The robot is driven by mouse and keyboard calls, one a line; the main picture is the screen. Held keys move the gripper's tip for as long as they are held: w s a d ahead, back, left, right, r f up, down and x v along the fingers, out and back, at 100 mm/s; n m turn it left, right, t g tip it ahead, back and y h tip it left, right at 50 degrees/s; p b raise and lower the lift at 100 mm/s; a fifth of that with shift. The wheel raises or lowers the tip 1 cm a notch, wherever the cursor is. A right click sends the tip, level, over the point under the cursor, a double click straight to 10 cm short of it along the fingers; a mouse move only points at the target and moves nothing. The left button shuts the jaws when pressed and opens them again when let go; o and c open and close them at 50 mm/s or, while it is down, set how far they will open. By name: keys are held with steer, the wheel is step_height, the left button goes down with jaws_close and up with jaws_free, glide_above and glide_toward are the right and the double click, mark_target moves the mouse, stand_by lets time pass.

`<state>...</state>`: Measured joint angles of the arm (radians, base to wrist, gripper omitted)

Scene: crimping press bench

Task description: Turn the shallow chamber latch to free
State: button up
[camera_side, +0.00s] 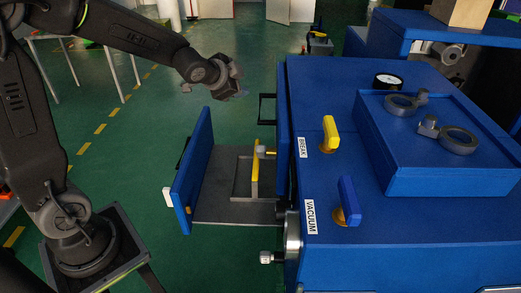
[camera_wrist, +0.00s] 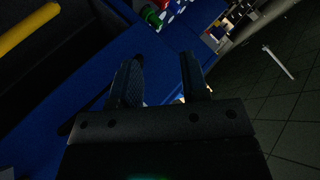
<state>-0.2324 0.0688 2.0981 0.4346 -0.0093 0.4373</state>
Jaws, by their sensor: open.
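My gripper (camera_side: 236,90) hangs in the air above and left of the blue machine, clear of it. In the wrist view its two dark fingers (camera_wrist: 161,75) are apart with nothing between them. An open drawer-like chamber (camera_side: 210,207) with a grey floor and blue front panel extends from the machine's left side, below my gripper. A yellow bar (camera_side: 255,172) stands upright inside it; a yellow bar (camera_wrist: 28,28) also shows at the wrist view's upper left. I cannot tell which part is the shallow chamber latch.
The machine top (camera_side: 375,238) carries a yellow lever (camera_side: 331,133) by a BREAK label, a blue lever (camera_side: 349,200) by a VACUUM label, a gauge (camera_side: 388,81) and a raised blue block (camera_side: 440,170). A black handle (camera_side: 262,108) projects from the left side. Green floor lies open around the chamber.

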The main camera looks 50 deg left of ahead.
steer(key=s+d+r+m+t+h, duration=0.2)
steer(key=s+d+m+t+h, duration=0.2)
steer(key=d+h, duration=0.3)
steer(key=m+g+h, duration=0.2)
steer(key=m+h, duration=0.3)
steer(key=h, duration=0.3)
glide_above(260, 156)
steer(key=v, duration=0.5)
step_height(260, 156, down, 7)
steer(key=shift+r+x, duration=0.15)
steer(key=shift+x, duration=1.15)
steer(key=shift+r+x, duration=0.15)
steer(key=shift+x, duration=1.15)
steer(key=shift+w, duration=0.1)
steer(key=shift+a, duration=0.1)
jaws_close()
